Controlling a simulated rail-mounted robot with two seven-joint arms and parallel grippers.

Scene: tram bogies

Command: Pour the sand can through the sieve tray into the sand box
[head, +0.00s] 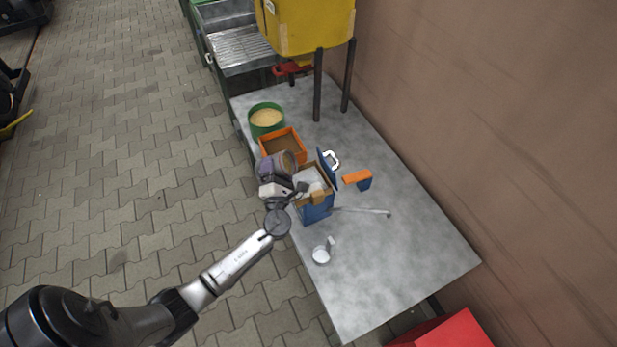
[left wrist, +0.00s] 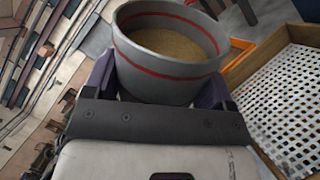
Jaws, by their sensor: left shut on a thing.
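My left gripper (head: 277,168) is shut on the sand can (left wrist: 160,85), a pale grey can with a red stripe. Brown sand shows inside its open mouth in the left wrist view. The can is held at the table's left edge, beside the sieve tray (head: 322,196). The sieve tray has a wooden frame and a white perforated mesh, and it also shows at the right of the left wrist view (left wrist: 285,100). It sits on the blue sand box (head: 318,213). The inside of the box is hidden. My right gripper is not in view.
Behind the can stand an orange tray (head: 297,150) with brown contents and a green bucket (head: 267,131) of sand. An orange-and-blue object (head: 357,179), a metal rod (head: 362,211) and a white cup (head: 320,255) lie nearby. The table's front right is clear.

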